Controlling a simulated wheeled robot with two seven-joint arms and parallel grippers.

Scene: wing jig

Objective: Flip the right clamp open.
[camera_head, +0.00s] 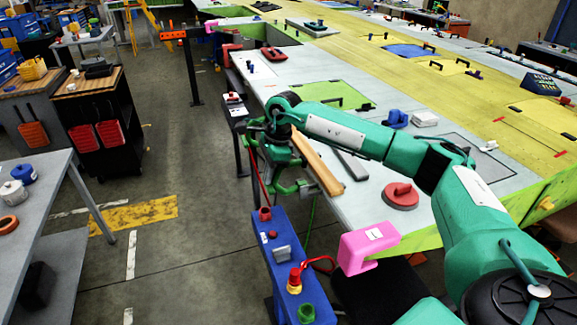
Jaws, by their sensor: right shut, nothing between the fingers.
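My right arm reaches in from the lower right across the wing's edge. My right gripper (284,186) hangs below the wrist beside that edge, shut and small in the picture. Green metal parts around it, perhaps belonging to a clamp, are hard to separate from the fingers. I cannot tell for sure which part is the right clamp, how its lever stands, or whether the gripper touches it. A pink bracket-like block (368,248) sits at the near edge of the wing. My left gripper is not in view.
A blue box (281,254) with coloured knobs stands below the gripper. The long wing (480,100) carries a red disc (400,195), a wooden bar (316,165) and small tools. A black cart (100,120) and grey table (40,205) stand left; the floor between is clear.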

